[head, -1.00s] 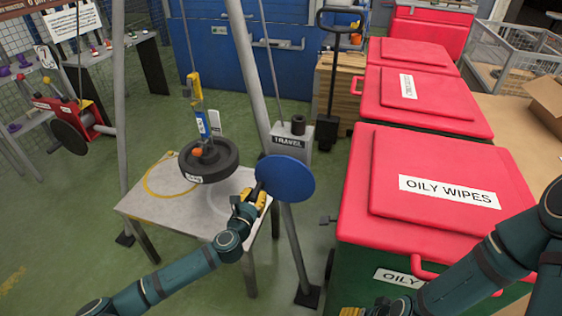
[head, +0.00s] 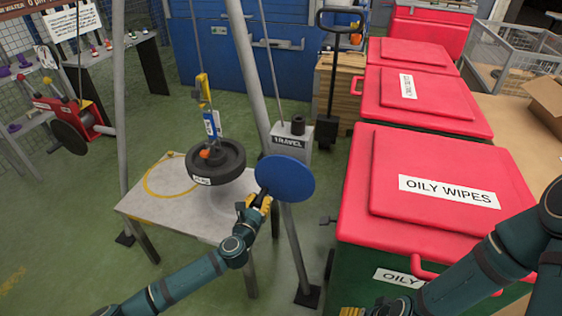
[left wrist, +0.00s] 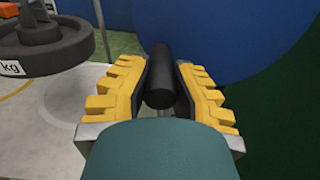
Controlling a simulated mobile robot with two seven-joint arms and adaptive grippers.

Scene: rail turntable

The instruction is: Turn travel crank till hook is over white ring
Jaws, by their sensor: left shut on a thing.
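The blue crank disc (head: 286,177) is mounted on the frame leg below the grey TRAVEL box (head: 290,141). My left gripper (head: 258,203) is shut on its black handle (left wrist: 168,82), with yellow fingers on both sides of it. The yellow hook block (head: 203,90) hangs on a cable. Below it, a blue-and-white piece and an orange link carry the dark round weight (head: 216,165), which hangs over the right part of the table. The white ring on the tabletop is largely hidden under the weight. My right gripper (head: 350,311) barely shows at the bottom edge.
A yellow ring (head: 150,188) is marked on the left of the grey table (head: 175,212). A red winch (head: 72,125) with a black disc is on the left leg. Red-lidded bins (head: 440,190) stand close on the right. Green floor lies open at front left.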

